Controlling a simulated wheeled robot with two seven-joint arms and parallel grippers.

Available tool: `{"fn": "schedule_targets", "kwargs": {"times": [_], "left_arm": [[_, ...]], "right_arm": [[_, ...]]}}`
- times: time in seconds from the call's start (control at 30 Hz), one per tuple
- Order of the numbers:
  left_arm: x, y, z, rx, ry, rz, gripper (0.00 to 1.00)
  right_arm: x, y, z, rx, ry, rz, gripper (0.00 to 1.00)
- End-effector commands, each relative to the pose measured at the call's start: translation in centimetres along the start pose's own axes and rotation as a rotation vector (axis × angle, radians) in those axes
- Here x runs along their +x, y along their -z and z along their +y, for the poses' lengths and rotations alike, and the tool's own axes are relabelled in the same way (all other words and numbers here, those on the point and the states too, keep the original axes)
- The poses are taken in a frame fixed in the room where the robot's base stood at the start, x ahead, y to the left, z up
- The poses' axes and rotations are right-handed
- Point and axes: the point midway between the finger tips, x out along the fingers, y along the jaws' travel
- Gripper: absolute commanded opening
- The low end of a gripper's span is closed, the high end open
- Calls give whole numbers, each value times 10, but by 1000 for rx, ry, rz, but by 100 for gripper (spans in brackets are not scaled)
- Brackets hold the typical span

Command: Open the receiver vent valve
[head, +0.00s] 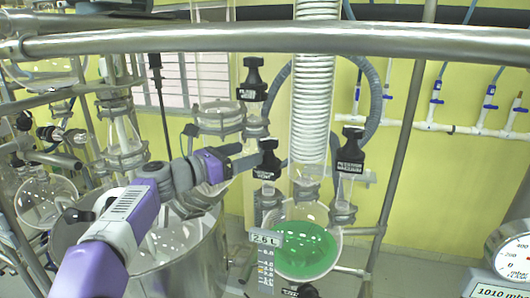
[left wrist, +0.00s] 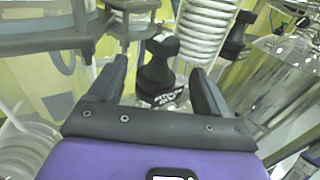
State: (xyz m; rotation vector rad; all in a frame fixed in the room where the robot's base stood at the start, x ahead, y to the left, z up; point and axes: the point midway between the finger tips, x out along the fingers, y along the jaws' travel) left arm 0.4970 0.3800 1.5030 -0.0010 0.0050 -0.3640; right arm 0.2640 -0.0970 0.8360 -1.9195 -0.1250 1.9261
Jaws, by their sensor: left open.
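The receiver vent valve has a black knob (head: 267,160) with a white-lettered label, standing above the left neck of the receiver flask (head: 305,247), which holds green liquid. My left gripper (head: 247,156) reaches in from the left, its fingertips close to this knob. In the left wrist view a black knob (left wrist: 158,68) stands between the two open fingers (left wrist: 156,78), with a gap visible on each side. Its label is partly readable. I cannot tell how far the valve is turned. My right gripper is in neither view.
A similar black knob (head: 350,150) labelled vacuum stands to the right, and another (head: 252,85) above. The coiled condenser (head: 318,90) rises behind the receiver. A metal rail (head: 300,38) crosses the top. A steel vessel (head: 185,255) stands below my left arm.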

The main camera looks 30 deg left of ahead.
Motion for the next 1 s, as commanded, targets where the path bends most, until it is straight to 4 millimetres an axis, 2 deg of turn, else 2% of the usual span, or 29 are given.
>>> {"fn": "schedule_targets", "kwargs": {"times": [0.2, 0.4, 0.77, 1.0], "left_arm": [[36, -4, -1, 0, 4, -2, 78], [59, -3, -1, 0, 2, -2, 78], [65, -2, -1, 1, 1, -1, 78], [64, -2, -1, 1, 1, -1, 41]], "right_arm": [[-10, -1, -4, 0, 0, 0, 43], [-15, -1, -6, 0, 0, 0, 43], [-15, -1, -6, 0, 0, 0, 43], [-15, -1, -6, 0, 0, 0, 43]]}}
